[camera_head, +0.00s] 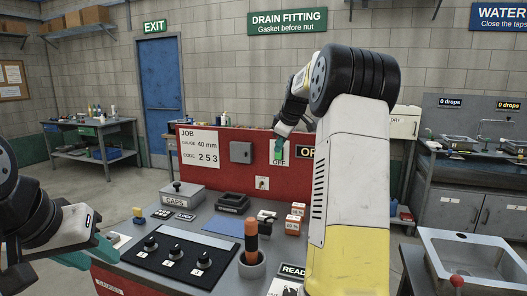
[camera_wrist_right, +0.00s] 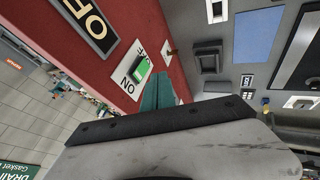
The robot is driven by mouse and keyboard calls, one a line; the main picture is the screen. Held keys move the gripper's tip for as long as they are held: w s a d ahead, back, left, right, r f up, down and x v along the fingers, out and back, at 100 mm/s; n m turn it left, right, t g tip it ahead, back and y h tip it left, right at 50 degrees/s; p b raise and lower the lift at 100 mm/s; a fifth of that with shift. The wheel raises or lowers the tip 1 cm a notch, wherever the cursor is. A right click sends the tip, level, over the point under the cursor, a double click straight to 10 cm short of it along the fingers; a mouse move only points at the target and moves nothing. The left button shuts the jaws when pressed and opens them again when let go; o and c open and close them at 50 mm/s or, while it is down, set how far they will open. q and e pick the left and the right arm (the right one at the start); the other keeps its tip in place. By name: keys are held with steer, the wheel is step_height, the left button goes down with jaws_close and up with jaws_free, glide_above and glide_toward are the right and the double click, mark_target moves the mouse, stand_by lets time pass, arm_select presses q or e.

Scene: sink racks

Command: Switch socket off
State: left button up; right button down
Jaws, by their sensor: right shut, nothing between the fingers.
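A white switch plate (camera_wrist_right: 130,72) marked ON and OFF is on the red panel, with a green rocker (camera_wrist_right: 143,73) in its middle. In the head view the plate (camera_head: 286,152) is partly hidden by my right gripper. The right gripper (camera_head: 279,148) is shut and empty, its teal fingertips in front of the plate. In the right wrist view the fingertips (camera_wrist_right: 160,90) are just beside the rocker; contact cannot be told. A black-framed sign (camera_wrist_right: 92,22) beside the plate reads OFF. My left gripper (camera_head: 95,252) is low at the left, its jaw opening unclear.
A small white plate (camera_head: 262,183) with a toggle is lower on the panel, and a grey box (camera_head: 241,152) is left of the switch. The bench holds a black knob panel (camera_head: 175,258), an orange-handled tool (camera_head: 251,238) in a cup and a dark tray (camera_head: 232,203).

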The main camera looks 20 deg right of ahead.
steer(key=v, duration=0.7)
steer(key=shift+s+r, duration=0.2)
steer(key=shift+s, duration=0.1)
